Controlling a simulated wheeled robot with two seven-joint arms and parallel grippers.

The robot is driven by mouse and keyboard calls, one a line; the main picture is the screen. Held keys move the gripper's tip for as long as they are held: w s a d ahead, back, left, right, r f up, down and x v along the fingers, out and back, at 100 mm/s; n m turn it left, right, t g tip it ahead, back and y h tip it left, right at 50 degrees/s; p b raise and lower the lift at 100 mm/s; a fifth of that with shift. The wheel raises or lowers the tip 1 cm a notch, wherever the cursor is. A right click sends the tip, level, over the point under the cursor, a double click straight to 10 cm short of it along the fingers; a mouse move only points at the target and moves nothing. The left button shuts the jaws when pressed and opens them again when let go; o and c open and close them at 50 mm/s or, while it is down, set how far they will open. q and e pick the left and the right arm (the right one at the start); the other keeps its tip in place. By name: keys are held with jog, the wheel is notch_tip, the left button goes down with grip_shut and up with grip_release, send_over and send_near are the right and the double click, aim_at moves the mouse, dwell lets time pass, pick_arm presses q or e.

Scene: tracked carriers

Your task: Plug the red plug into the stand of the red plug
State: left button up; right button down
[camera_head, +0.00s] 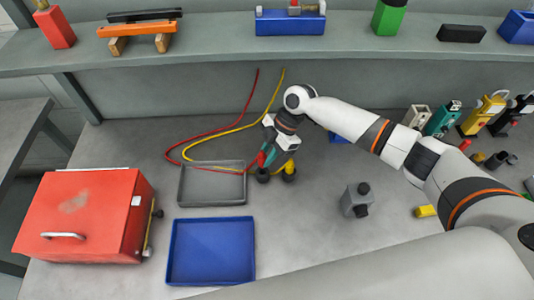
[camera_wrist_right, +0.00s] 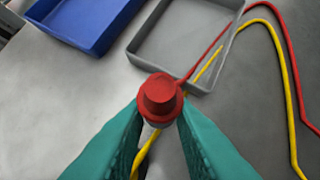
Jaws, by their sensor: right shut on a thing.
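The red plug (camera_head: 261,159) is between the teal fingers of my right gripper (camera_head: 268,154), just above a dark round stand (camera_head: 262,175). I cannot tell whether the plug touches that stand. In the right wrist view the red plug (camera_wrist_right: 160,97) sits between the teal fingertips (camera_wrist_right: 160,122), its red end facing the camera; the stand is hidden there. A yellow plug (camera_head: 290,166) is on a second dark stand (camera_head: 289,177) just to the right. A red cable (camera_head: 215,131) loops left and back from the red plug. My left gripper is not in view.
A blue tray (camera_head: 172,250) and a red toolbox (camera_head: 85,215) are nearer. A grey block (camera_head: 355,200) stands to the right. A yellow cable (camera_head: 270,103) runs behind.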

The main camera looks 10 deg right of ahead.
aim_at(267, 170)
jog(key=shift+f+b, duration=1.95)
jog(key=shift+f, duration=0.35)
jog(key=c, duration=1.1)
grip_release()
jog(key=shift+c, duration=0.2)
jog(key=b+v, duration=0.2)
jog(key=v, duration=0.5)
jog(key=shift+r, duration=0.3)
jog(key=shift+f, duration=0.15)
